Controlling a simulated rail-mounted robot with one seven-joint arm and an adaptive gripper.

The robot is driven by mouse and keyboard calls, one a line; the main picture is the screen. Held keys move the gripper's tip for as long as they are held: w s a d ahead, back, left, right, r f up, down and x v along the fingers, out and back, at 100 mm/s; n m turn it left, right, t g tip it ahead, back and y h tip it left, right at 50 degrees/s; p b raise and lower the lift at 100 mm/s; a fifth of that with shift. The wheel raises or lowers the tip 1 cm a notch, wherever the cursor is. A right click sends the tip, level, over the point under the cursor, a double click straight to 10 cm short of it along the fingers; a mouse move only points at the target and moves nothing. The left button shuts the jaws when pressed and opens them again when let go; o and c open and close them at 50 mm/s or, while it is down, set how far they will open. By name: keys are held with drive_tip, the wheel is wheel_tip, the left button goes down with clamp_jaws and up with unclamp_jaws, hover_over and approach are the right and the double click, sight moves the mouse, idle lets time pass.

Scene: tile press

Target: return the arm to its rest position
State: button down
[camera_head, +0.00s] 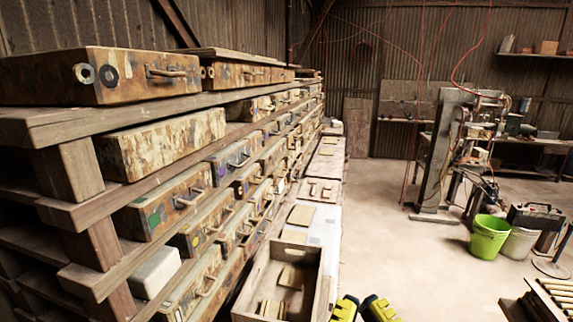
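Two yellow and black objects, a left one (345,308) and a right one (379,309), show at the bottom edge, cut off by the frame.
A wooden rack (75,172) with several worn cases fills the left. An open wooden crate (320,290) holding small flat pieces stands at the bottom middle. A press-like machine (436,160), a green bucket (489,237) and a grey bucket (518,244) stand right. The floor (392,255) between is clear.

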wheel_tip(320, 180, up, 20)
drive_tip(key=p, duration=1.7)
